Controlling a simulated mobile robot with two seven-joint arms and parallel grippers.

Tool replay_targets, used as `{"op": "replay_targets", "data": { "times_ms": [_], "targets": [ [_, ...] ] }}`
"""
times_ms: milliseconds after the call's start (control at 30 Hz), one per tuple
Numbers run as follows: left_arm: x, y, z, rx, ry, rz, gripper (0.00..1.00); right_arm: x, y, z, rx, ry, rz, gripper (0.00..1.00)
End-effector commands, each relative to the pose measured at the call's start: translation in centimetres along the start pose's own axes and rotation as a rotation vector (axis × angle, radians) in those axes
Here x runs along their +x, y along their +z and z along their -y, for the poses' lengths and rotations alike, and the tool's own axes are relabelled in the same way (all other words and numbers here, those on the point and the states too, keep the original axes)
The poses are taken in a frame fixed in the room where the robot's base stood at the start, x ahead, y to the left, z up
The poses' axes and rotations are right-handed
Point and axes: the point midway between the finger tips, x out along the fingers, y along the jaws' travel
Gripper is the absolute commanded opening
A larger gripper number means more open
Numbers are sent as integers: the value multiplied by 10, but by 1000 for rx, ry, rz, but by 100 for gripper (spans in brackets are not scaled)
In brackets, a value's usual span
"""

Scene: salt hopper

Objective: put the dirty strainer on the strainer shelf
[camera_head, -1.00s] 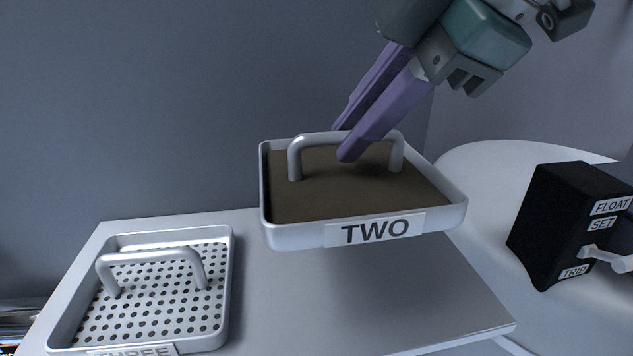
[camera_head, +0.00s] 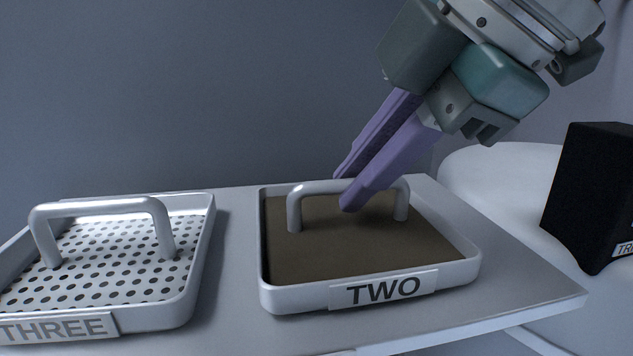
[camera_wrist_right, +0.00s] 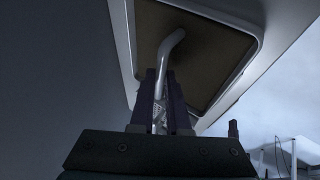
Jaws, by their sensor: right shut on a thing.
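The dirty strainer (camera_head: 384,292) is a white tray labelled TWO with a flat brown layer inside and a grey arched handle. It sits level on, or just above, the right part of the pale shelf (camera_head: 520,285) in the head view; I cannot tell if it touches. My right gripper (camera_head: 348,193) is shut on the middle of its handle. In the right wrist view the strainer (camera_wrist_right: 190,45) fills the upper middle, with the handle between the fingers (camera_wrist_right: 161,90). My left gripper is not in view.
A clean perforated strainer (camera_head: 60,327) labelled THREE stands on the shelf at the left, with a narrow gap between the two. A black box (camera_head: 590,195) and a rounded white body (camera_head: 500,180) are at the right. A grey wall (camera_head: 180,90) is behind.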

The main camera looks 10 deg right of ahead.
Motion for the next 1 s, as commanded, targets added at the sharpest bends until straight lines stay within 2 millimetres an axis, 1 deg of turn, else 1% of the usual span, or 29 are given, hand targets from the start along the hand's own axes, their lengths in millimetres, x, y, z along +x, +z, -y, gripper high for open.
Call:
{"op": "replay_targets", "data": {
  "times_ms": [167,200,433,667,733,867,1000],
  "targets": [
    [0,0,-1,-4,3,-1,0,2,1,1,0,1,0,0],
    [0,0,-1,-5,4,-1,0,2,1,1,0,-1,1,19],
    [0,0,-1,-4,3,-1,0,2,1,1,0,-1,1,44],
    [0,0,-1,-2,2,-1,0,2,1,2,0,-3,1,44],
    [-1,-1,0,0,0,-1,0,-1,0,0,0,-3,1,44],
    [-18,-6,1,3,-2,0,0,-19,-1,-3,0,-3,2,44],
    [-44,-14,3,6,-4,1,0,-49,-2,-5,0,-3,3,44]
  ]
}}
